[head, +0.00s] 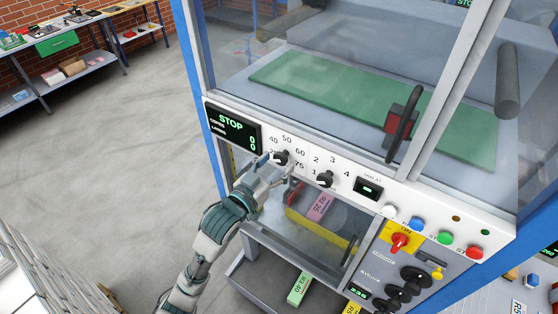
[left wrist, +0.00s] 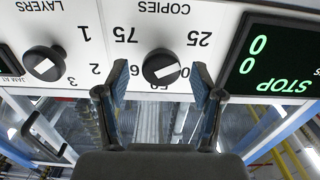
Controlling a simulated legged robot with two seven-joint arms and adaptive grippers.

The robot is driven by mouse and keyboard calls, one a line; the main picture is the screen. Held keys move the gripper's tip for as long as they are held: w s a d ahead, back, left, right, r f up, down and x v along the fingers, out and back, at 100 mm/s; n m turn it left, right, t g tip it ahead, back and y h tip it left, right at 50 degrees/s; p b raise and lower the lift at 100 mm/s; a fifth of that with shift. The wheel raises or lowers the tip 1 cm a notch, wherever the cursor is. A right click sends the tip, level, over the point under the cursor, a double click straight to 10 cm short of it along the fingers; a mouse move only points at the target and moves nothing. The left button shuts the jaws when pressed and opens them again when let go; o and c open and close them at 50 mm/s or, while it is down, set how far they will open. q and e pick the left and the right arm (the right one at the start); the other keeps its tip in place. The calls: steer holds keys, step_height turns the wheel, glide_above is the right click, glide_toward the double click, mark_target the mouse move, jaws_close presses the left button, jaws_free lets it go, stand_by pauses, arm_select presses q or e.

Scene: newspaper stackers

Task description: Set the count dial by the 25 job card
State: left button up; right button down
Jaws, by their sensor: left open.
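The count dial, a black knob marked COPIES (head: 281,158), is on the white panel, with 25, 40, 50, 60 and 75 around it. It also shows upside down in the left wrist view (left wrist: 161,67). Its white mark lies toward the 40 side there; the exact setting is hard to tell. My left gripper (head: 272,180) is open just in front of this dial. In the left wrist view its fingers (left wrist: 160,88) stand on either side of the knob; contact cannot be told. No card reading 25 is legible. My right gripper is not in view.
The LAYERS dial (head: 325,179) is right of the count dial. The display (head: 233,125) reads STOP with two zeros. Buttons and a red switch (head: 400,241) are lower right. A pink card (head: 320,207) and a green card (head: 299,288) lie below the panel.

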arm_select(q)
steer(key=v, duration=0.6)
steer(key=shift+w+a+f, duration=0.1)
steer(key=shift+w+a, duration=0.1)
steer(key=shift+w+d+f, duration=0.1)
steer(key=shift+d, duration=0.1)
